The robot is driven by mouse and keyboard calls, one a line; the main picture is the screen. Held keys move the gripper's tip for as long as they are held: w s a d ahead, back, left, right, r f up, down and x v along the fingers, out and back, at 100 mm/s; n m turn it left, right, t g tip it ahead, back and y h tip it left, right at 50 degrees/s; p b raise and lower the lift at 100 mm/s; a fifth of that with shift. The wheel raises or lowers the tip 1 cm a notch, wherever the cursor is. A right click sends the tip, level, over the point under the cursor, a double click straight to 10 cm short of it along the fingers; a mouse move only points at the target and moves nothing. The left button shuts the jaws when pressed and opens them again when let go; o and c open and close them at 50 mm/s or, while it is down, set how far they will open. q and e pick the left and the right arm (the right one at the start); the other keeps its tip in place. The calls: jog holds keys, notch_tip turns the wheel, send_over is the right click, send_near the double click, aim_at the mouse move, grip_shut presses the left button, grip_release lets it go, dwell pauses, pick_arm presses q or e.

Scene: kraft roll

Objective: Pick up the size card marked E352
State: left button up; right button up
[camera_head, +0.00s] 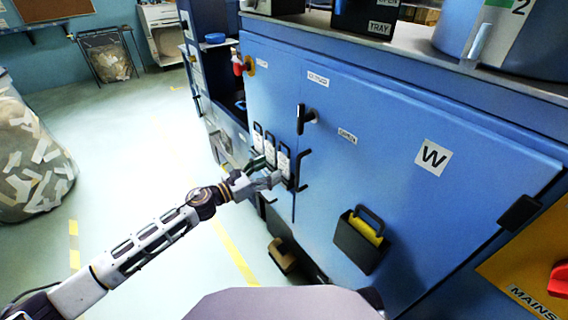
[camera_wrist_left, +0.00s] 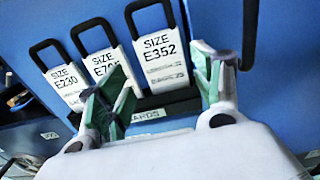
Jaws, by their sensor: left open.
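The size card marked E352 (camera_wrist_left: 160,56) is a white card with a black loop handle on top. In the left wrist view it stands rightmost in a row of three cards, in a holder on the blue cabinet front. My left gripper (camera_wrist_left: 154,88) is open, its green-padded fingers apart on either side of the card's lower part in the picture. Whether they touch it I cannot tell. In the head view the gripper (camera_head: 264,176) is at the card row, partly covering the cards. My right gripper is not in view.
Cards E230 (camera_wrist_left: 68,86) and a partly hidden one (camera_wrist_left: 103,62) stand left of E352. Black door handles (camera_head: 303,170) stick out close to the gripper. A black holder with a yellow item (camera_head: 357,245) hangs to the right.

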aim_at(283, 163)
pick_arm(q)
jog(key=shift+x, duration=2.55)
jog(key=shift+s, duration=0.2)
jog(key=shift+c, duration=0.2)
jog(key=c, duration=0.7)
